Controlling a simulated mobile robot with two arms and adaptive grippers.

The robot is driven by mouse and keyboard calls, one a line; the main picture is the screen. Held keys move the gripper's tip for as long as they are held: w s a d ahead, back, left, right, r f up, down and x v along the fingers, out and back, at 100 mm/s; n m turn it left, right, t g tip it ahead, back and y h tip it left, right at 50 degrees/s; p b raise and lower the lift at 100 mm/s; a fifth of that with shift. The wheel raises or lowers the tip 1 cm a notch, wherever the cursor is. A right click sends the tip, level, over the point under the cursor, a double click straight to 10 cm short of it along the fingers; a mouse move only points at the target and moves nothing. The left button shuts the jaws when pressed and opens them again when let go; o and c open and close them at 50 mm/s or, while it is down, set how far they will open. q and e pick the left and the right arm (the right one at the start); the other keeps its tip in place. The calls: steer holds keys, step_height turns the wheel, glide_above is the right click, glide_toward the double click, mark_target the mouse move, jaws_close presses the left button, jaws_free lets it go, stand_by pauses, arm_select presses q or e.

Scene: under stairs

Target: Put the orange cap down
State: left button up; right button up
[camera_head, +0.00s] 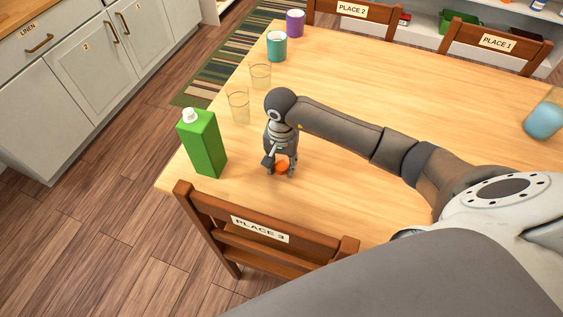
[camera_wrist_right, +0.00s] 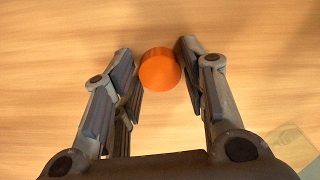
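The orange cap (camera_head: 283,167) is at the wooden table top, near the edge by the chair labelled PLACE 3. It is a short round orange disc in the right wrist view (camera_wrist_right: 160,69). My right gripper (camera_head: 281,171) points down over it, with one finger on each side. In the right wrist view the gripper (camera_wrist_right: 158,62) has its fingers apart; a narrow gap shows between the left finger and the cap, and the right fingertip is very close to it or touching. The cap appears to rest on the table. My left gripper is not in view.
A green carton (camera_head: 203,143) with a white cap stands left of my right gripper. Two clear glasses (camera_head: 238,105) (camera_head: 260,76), a teal cup (camera_head: 277,47) and a purple cup (camera_head: 295,23) stand behind. A chair (camera_head: 222,222) is at the near edge. The table's middle (camera_head: 400,90) is clear.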

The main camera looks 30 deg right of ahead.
mark_target(281, 165)
steer(key=shift+o, duration=0.5)
steer(key=shift+r, duration=0.15)
step_height(281, 165, up, 12)
steer(key=b, duration=0.1)
stand_by(0.5)
